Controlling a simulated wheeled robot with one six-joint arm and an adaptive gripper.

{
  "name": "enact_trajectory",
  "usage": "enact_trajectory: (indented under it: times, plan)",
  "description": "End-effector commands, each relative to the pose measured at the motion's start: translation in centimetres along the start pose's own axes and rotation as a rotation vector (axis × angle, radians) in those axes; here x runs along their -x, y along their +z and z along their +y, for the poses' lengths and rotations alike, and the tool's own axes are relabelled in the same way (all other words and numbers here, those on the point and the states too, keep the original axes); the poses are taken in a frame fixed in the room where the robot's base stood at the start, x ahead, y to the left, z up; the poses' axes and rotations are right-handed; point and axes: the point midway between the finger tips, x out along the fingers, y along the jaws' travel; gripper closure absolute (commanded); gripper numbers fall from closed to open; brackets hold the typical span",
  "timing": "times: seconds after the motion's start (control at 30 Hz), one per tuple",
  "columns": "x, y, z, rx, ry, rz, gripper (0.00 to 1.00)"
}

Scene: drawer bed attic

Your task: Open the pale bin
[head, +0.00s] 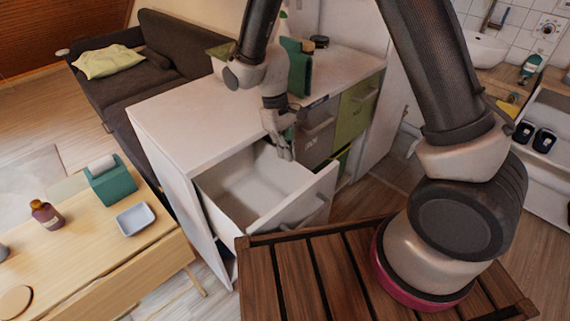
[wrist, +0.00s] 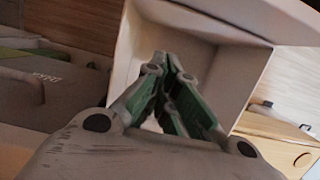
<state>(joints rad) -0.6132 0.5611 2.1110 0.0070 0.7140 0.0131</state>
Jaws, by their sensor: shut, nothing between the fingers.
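The pale bin is a white drawer (head: 318,196) in the white cabinet. It stands pulled well out, its empty interior showing in the head view. Its handle (head: 298,212) is on the outer side of the front panel. In the wrist view the pale drawer walls (wrist: 228,72) surround my fingers in the picture. My gripper (head: 287,152) is at the drawer's far side, by the inner end of the front panel, pointing down. Its green fingers (wrist: 168,62) are together and empty. I cannot tell whether they touch the drawer wall.
Grey and green drawers (head: 358,108) are beside the open one. The cabinet top (head: 190,125) holds a green item (head: 298,66). A slatted wooden surface (head: 300,280) lies close in front.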

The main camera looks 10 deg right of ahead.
Motion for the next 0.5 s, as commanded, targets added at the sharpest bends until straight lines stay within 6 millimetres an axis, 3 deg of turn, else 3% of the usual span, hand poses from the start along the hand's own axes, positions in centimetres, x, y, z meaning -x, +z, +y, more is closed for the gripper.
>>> enact_trajectory:
  times: [0.4, 0.5]
  plan:
    - [-8.2, 0.2, 0.1, -0.002, 0.0, -0.006, 1.0]
    - [-9.5, 0.8, 0.1, -0.002, 0.0, -0.002, 1.0]
